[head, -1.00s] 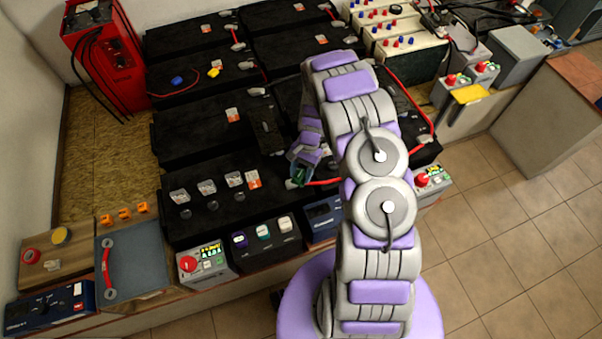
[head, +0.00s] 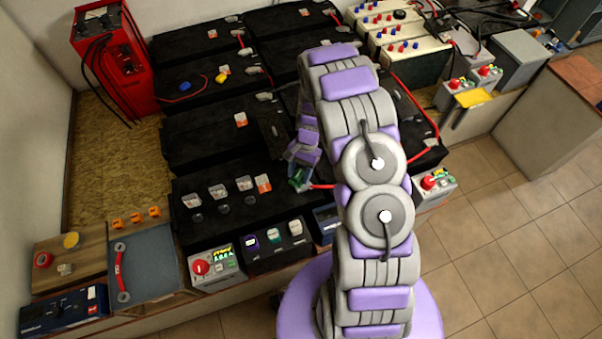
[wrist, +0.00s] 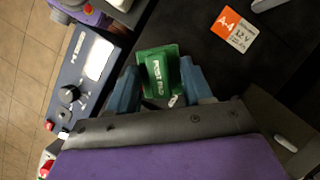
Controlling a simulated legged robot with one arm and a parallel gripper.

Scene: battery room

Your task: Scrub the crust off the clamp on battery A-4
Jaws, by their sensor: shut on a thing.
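My gripper (wrist: 160,82) is shut on a green block-shaped tool (wrist: 158,66) with pale lettering, held between its two blue fingers. In the head view my gripper (head: 299,177) is low over the front row of batteries, with the green tool at its tip. In the wrist view the black battery (wrist: 198,38) lies under and beyond the tool, and its orange and white label (wrist: 232,29) reads A-4. I cannot make out the clamp or its crust; the tool and fingers may cover them. Whether the tool touches anything cannot be told.
A blue device with a knob (wrist: 82,75) stands left of the tool in the wrist view. A red cable (head: 322,187) runs right from near my gripper. A grey box with a red button (head: 214,265) is at the front. Bare tiled floor (head: 510,230) lies right.

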